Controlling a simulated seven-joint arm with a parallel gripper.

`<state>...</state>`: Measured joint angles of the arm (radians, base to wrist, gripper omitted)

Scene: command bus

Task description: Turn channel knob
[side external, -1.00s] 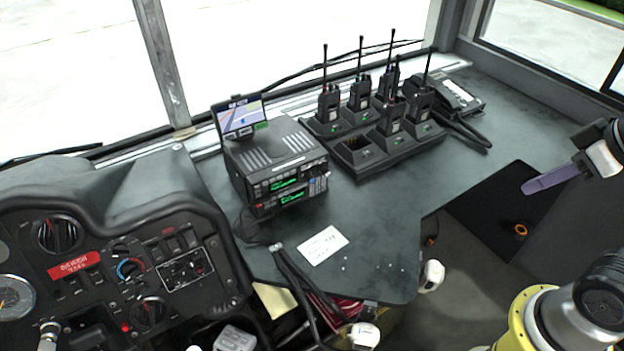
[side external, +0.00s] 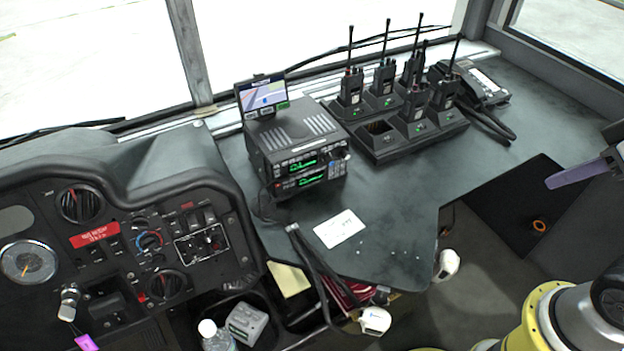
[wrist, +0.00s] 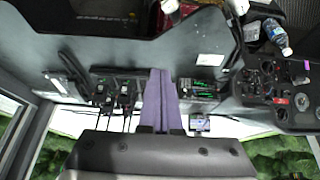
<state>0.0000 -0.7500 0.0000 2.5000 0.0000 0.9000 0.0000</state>
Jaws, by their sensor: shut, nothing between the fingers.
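The stacked black radio unit (side external: 297,158) sits on the dark counter, its front showing green displays and small controls. A small knob (side external: 341,153) is at the right end of its front; I cannot tell whether it is the channel knob. In the wrist view the radio (wrist: 203,90) is just right of my fingers. My gripper (side external: 550,183) is at the far right in the side external view, well away from the radio, above the floor area. Its purple fingers are together and empty; they also show in the middle of the wrist view (wrist: 161,73).
A small screen (side external: 262,96) stands on the radio. A charger tray (side external: 392,145) with several antenna handsets and a phone (side external: 482,88) are to its right. A white card (side external: 339,229) lies in front, and the dashboard (side external: 120,245) is at left. The front counter is mostly clear.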

